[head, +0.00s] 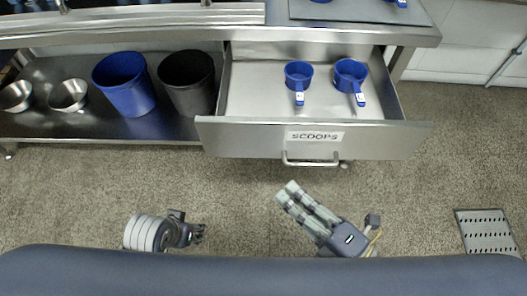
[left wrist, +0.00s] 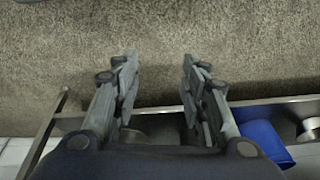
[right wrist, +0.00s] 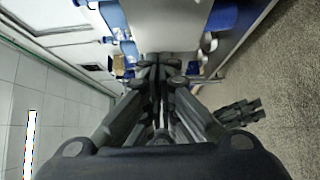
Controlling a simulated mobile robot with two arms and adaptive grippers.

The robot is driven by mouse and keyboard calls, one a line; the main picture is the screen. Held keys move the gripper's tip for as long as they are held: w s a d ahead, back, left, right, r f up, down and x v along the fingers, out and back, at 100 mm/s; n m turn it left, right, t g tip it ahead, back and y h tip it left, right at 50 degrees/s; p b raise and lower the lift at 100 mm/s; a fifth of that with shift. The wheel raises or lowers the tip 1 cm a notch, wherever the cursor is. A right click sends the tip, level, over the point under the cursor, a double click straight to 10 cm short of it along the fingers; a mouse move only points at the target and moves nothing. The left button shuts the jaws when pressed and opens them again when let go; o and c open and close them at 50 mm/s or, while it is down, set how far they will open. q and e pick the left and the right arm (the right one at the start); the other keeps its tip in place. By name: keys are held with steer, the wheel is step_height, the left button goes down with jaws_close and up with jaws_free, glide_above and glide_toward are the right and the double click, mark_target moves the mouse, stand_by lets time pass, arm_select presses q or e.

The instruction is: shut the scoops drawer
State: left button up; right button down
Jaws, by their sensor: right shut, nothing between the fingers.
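The scoops drawer (head: 245,139) is pulled out from under the steel bench in the head view, with a "SCOOPS" label and a bar handle (head: 312,162) on its front. Two blue scoops, a left one (head: 298,75) and a right one (head: 350,74), lie inside it. My right gripper (head: 285,191) is shut and empty, in front of the drawer and a little below and left of the handle in the picture, apart from it. Its closed fingers fill the middle of the right wrist view (right wrist: 160,65). My left gripper (head: 201,232) is open and empty, further left over the floor; its spread fingers show in the left wrist view (left wrist: 158,65).
On the low shelf (head: 60,122) left of the drawer stand a blue bin (head: 124,84), a dark bin (head: 188,82) and two steel bowls, one nearer the bin (head: 68,96). A floor grate (head: 486,232) lies at the right. The floor before the drawer is otherwise clear.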

steer(key=p, duration=0.3)
glide_toward(247, 139)
steer(key=s+a, duration=0.1)
steer(key=a, duration=0.2)
arm_select(q)
step_height(247, 139, down, 13)
steer(key=s, duration=0.1)
steer(key=shift+g, duration=0.4)
arm_select(e)
steer(key=shift+w+a+r, duration=0.1)
steer(key=shift+w+a, duration=0.05)
steer(key=shift+w, duration=1.9)
arm_select(q)
steer(key=shift+r, duration=0.1)
